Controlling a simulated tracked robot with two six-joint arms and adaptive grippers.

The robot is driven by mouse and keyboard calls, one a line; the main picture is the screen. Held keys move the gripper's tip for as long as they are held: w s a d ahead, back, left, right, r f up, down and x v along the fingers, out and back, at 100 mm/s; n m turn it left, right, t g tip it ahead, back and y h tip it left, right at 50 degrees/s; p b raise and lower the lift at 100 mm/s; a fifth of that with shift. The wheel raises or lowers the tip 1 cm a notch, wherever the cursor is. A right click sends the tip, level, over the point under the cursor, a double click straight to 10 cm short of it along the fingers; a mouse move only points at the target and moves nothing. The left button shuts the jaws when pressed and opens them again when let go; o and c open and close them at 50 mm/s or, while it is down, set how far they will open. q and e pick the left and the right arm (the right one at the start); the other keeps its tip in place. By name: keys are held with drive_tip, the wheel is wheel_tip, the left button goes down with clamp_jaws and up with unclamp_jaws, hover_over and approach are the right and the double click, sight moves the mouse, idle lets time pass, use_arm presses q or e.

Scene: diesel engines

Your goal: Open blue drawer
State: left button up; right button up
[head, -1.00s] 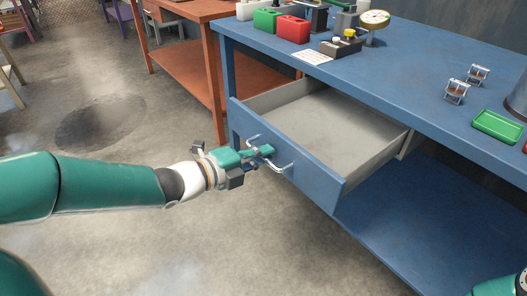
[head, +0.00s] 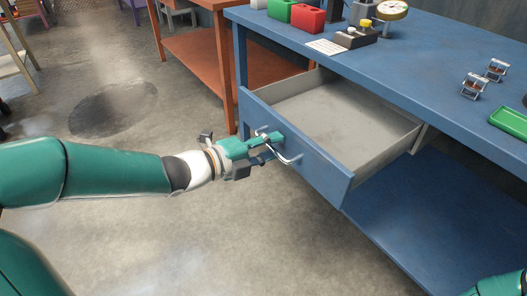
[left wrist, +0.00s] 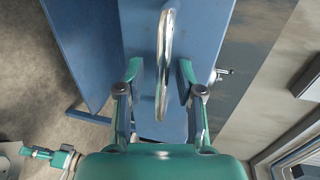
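The blue drawer (head: 318,172) is pulled well out of the blue workbench (head: 430,70), and its empty grey inside shows in the head view. Its curved metal handle (head: 284,156) is on the front panel. My left gripper (head: 274,147) is at this handle. In the left wrist view, the fingers (left wrist: 160,85) stand apart on both sides of the handle (left wrist: 163,60), with gaps visible, so the gripper is open around it. My right gripper is not in the head view; a small teal-and-white part (left wrist: 45,154), possibly it, shows in the left wrist view.
The bench top holds red (head: 308,17) and green boxes, a round gauge (head: 392,10), metal clamps (head: 474,85) and a green tray (head: 510,122). A lower blue shelf (head: 430,225) is below the drawer. An orange table (head: 190,60) stands behind. The floor in front is clear.

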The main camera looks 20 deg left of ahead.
use_arm(q)
drive_tip(key=v, duration=1.1)
drive_tip(key=shift+s+a, duration=0.25)
drive_tip(key=shift+s, duration=0.1)
